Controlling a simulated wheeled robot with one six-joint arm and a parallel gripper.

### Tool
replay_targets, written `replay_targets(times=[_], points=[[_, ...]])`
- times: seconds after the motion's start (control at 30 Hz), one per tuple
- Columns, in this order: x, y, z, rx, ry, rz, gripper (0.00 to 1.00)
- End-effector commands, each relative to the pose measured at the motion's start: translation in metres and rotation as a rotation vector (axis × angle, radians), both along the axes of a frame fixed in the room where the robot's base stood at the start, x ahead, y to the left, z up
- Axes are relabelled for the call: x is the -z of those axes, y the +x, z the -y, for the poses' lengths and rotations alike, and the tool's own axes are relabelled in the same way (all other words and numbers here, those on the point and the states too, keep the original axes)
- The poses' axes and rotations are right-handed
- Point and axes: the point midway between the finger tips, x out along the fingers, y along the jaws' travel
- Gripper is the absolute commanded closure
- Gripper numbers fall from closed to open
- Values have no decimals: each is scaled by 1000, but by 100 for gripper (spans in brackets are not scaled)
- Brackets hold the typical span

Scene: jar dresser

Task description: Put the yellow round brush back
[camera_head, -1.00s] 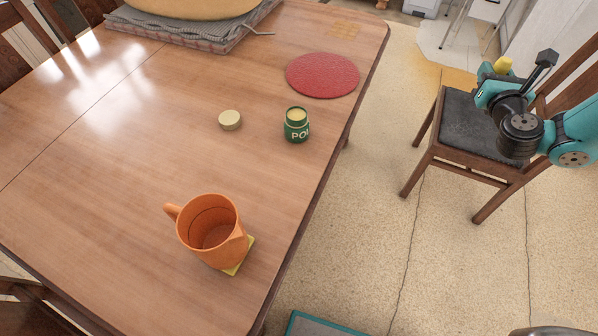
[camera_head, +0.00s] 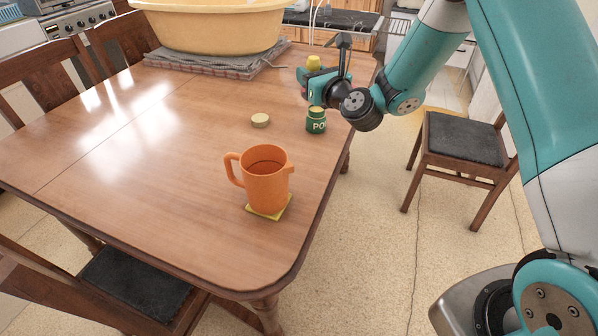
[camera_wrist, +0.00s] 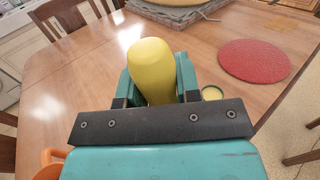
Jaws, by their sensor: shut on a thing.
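The yellow round brush (camera_head: 313,62) is held in my gripper (camera_head: 311,76), above the table's far right part. In the wrist view its smooth, rounded yellow body (camera_wrist: 151,66) stands between the two teal fingers; its other end is hidden. The green polish jar (camera_head: 316,122) stands upright on the table near the right edge, just below my gripper in the head view. In the wrist view the jar's pale open top (camera_wrist: 211,93) shows beside the right finger. The round cream lid (camera_head: 260,120) lies flat on the table, left of the jar.
An orange pitcher (camera_head: 265,182) stands on a yellow square pad (camera_head: 269,213) near the front. A yellow tub (camera_head: 210,25) sits on a grey cloth (camera_head: 190,63) at the back. The table's middle is clear.

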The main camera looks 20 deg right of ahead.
Motion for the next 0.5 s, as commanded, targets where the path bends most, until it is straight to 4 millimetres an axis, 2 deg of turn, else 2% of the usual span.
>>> replay_targets(times=[0.13, 0.23, 0.37, 0.5], points=[[-11, -3, -6, -25, -2, -7, 97], [-7, -4, -6, -26, -2, -17, 97], [22, -4, -6, -25, 2, -25, 97], [65, -4, -5, -25, 2, -25, 97]])
